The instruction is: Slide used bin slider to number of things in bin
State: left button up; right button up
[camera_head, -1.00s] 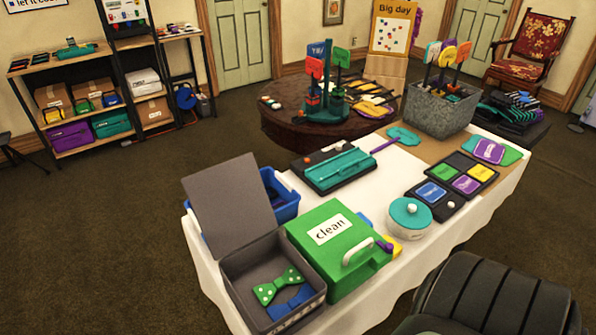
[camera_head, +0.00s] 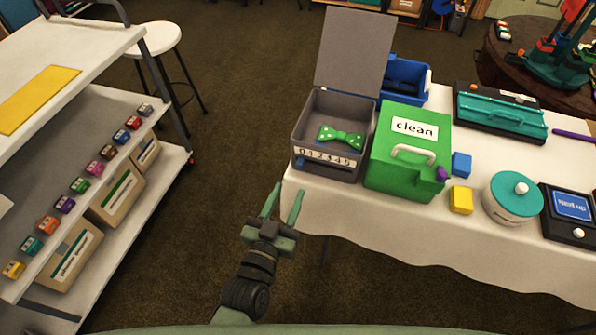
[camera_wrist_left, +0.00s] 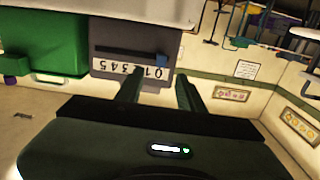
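A grey open bin (camera_head: 327,123) stands at the table's left end with its lid (camera_head: 352,52) raised. A green bow tie with white dots (camera_head: 341,137) shows inside; the low part of the bin is hidden by its front wall. A number strip (camera_head: 329,157), 0 to 5, runs along its front. The small blue slider (camera_head: 300,163) is at the 0 end, and shows in the left wrist view (camera_wrist_left: 162,60). My left gripper (camera_head: 288,190) is open and empty, below and in front of the slider. In the left wrist view its fingertips (camera_wrist_left: 160,73) appear near the slider.
The green "clean" box (camera_head: 409,150) stands close right of the bin. Blue (camera_head: 461,164) and yellow (camera_head: 461,200) blocks and a teal-lidded pot (camera_head: 513,198) are farther right. A shelf unit (camera_head: 90,160) is at left, with open floor between.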

aim_at(299, 166)
pick_arm(q)
jog(key=x, duration=0.6)
jog(key=shift+w+a, duration=0.1)
jog(key=shift+w, duration=0.55)
jog(key=shift+w+d+r, duration=0.1)
jog(key=shift+w+d, duration=0.05)
jog(key=shift+d, duration=0.1)
grip_shut()
pick_arm(e)
jog(key=shift+w+a+r, duration=0.2)
jog(key=shift+w+a, duration=0.2)
jog(key=shift+w, duration=0.25)
jog(key=shift+w, duration=0.15)
jog(key=shift+a, duration=0.15)
